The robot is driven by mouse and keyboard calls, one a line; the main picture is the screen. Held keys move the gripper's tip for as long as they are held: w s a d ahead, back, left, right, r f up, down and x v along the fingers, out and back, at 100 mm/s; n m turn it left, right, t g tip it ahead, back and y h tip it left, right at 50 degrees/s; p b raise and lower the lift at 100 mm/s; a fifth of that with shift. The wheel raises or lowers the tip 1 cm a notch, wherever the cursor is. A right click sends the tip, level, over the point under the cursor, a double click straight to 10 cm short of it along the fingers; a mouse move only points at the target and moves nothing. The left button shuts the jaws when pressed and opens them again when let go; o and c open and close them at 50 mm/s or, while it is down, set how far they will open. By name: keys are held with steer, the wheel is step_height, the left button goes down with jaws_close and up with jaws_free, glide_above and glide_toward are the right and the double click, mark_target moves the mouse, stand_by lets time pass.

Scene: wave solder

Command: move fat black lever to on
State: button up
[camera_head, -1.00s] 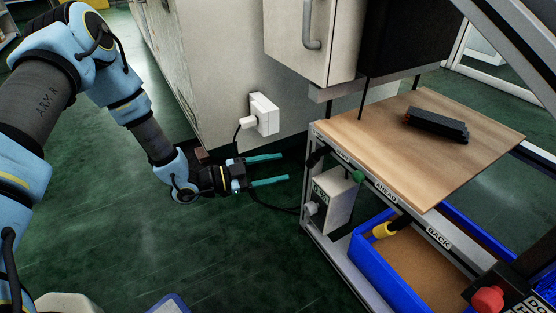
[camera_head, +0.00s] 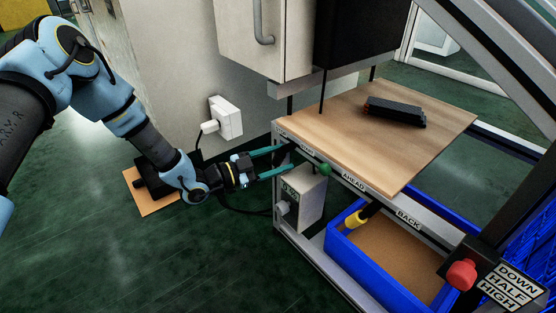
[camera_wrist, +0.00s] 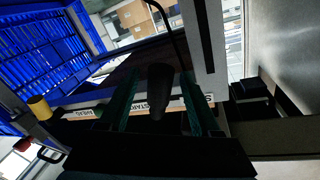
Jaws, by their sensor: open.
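The fat black lever (camera_wrist: 158,92) shows in the wrist view as a dark, tapered handle between my two teal fingers, in front of a white label strip. My gripper (camera_wrist: 159,76) is open, with one finger on each side of it; I cannot tell whether either finger touches it. In the head view my gripper (camera_head: 285,160) is at the left front corner of the wood-topped bench (camera_head: 390,165). The lever is mostly hidden there by the fingers. The label by the lever is only partly readable.
A yellow-ended lever (camera_head: 355,218) is farther right, above a blue bin (camera_head: 345,250). A red knob (camera_head: 461,274) is at lower right. A white wall socket (camera_head: 226,117) is behind my gripper.

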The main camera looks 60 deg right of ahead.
jaws_close()
stand_by(0.5)
